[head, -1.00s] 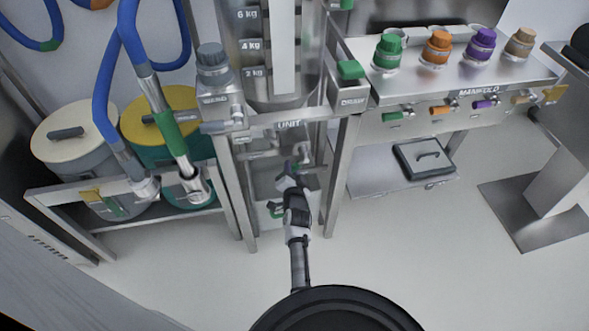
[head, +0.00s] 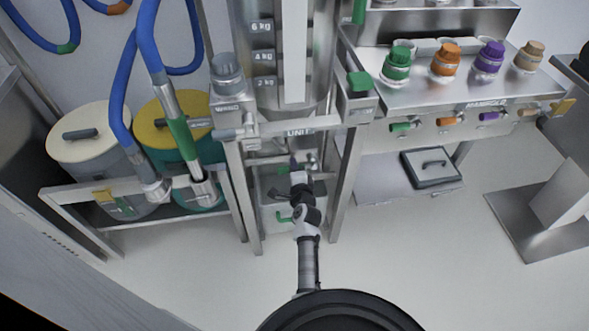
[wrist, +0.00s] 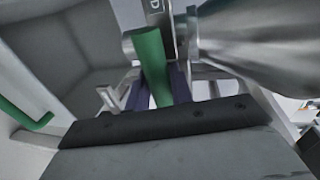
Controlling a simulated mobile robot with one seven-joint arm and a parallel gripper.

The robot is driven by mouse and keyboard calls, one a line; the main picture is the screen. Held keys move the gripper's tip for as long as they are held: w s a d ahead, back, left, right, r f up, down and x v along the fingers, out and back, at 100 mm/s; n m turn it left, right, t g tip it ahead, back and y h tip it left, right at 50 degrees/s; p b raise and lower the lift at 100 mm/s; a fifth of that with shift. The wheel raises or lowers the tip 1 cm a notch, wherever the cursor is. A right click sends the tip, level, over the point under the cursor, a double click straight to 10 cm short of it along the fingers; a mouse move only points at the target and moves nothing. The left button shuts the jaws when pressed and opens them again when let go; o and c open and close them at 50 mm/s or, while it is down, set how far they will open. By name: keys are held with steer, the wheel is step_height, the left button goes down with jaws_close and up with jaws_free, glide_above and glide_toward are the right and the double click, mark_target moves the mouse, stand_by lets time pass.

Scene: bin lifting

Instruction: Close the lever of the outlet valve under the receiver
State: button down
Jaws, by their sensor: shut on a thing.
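A shiny metal cone (wrist: 255,45) fills the upper right of the wrist view, beside the valve.
Metal frame legs (head: 346,185) stand on both sides of my arm. A grey bin with a green handle (head: 284,219) is below the valve. Lidded drums (head: 90,130) and blue hoses (head: 148,30) are at left. The manifold (head: 450,85) is at right. The floor in front is clear.

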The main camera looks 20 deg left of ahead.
steer(key=shift+r, duration=0.1)
stand_by(0.5)
steer(key=c, duration=1.3)
jaws_free()
steer(key=shift+s, duration=0.1)
